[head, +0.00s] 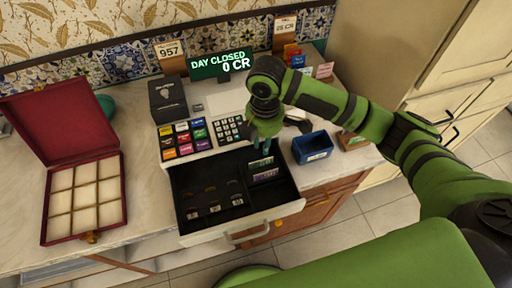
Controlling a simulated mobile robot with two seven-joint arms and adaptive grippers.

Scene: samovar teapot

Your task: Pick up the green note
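The green note (261,162) lies in the back right compartment of the open cash drawer (180,193). A purple note (265,175) lies just in front of it. My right gripper (262,147) points down over the back of the drawer, just above the green note. Its two fingers look apart, with nothing visible between them. Whether the fingertips touch the note cannot be told. My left gripper is out of view.
The register's coloured keys (185,140) and keypad (229,129) stand behind the drawer. A blue bin (312,147) stands close on the right. An open red case (73,236) lies at left. Small coins sit in the drawer's left part.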

